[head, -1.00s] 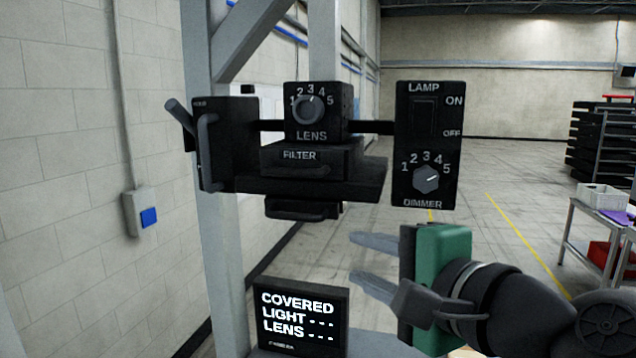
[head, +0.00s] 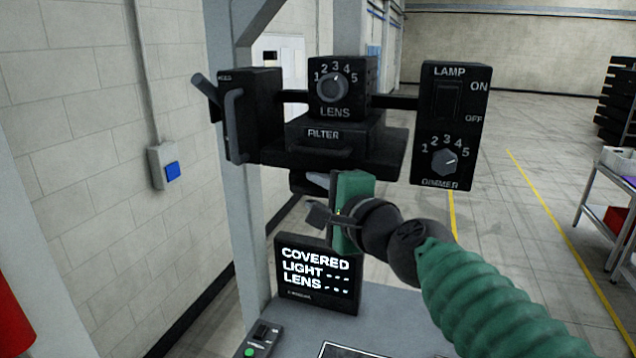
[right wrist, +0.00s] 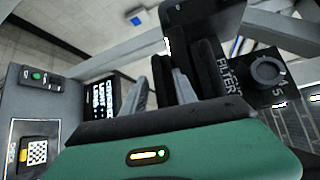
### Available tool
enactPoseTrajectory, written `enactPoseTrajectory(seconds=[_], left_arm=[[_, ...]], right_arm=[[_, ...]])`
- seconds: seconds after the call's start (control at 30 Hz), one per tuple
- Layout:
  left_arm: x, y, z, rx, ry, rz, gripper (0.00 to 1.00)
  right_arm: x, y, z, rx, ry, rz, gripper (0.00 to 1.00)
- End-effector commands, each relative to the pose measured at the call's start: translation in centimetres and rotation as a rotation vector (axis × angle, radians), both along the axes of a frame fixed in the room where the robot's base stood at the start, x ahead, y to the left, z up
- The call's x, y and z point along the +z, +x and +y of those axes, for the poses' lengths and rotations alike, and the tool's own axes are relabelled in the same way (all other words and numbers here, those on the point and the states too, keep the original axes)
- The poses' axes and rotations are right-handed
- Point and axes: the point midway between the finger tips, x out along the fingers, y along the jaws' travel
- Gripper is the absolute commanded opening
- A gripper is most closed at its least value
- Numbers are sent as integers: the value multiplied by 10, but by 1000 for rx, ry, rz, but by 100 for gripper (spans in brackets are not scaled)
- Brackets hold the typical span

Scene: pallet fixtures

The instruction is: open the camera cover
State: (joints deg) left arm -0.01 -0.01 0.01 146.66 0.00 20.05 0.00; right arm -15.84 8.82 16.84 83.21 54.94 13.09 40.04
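The black camera fixture hangs on a grey post, with its lens dial (head: 332,87) and filter drawer (head: 325,140) in the head view. Below its shelf is a dark part with a handle (head: 303,183), probably the cover, now partly hidden by my right gripper. The screen (head: 318,275) reads COVERED, with dashes after LIGHT and LENS. My right gripper (head: 318,196) is just under the shelf at that handle. In the right wrist view its fingers (right wrist: 160,92) are apart, with a dark part between or just beyond them; contact is unclear. My left gripper is not in view.
The lamp and dimmer panel (head: 448,125) hangs to the right of the fixture. A black side box with a handle (head: 240,115) is on its left. Below are a grey tabletop (head: 385,315) and a small box with a green button (head: 258,340).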

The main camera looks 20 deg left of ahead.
Motion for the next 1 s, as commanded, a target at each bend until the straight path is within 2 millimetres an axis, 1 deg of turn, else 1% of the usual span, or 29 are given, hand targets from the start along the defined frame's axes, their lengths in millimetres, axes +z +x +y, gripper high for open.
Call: enactPoseTrajectory(seconds=[0.2, 0.23, 0.4, 0.5, 1.0], left_arm=[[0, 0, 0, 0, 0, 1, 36], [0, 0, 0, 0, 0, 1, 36], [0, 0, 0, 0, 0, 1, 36], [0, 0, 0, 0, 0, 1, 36], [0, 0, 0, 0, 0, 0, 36]], right_arm=[[-2, 3, 1, 0, -1, 1, 34], [-2, 3, 1, 0, -1, 1, 33], [-2, 3, 0, 0, -1, 1, 11], [-2, 2, 0, 0, -1, 1, 0], [-3, 4, -2, -2, -3, 2, 0]])
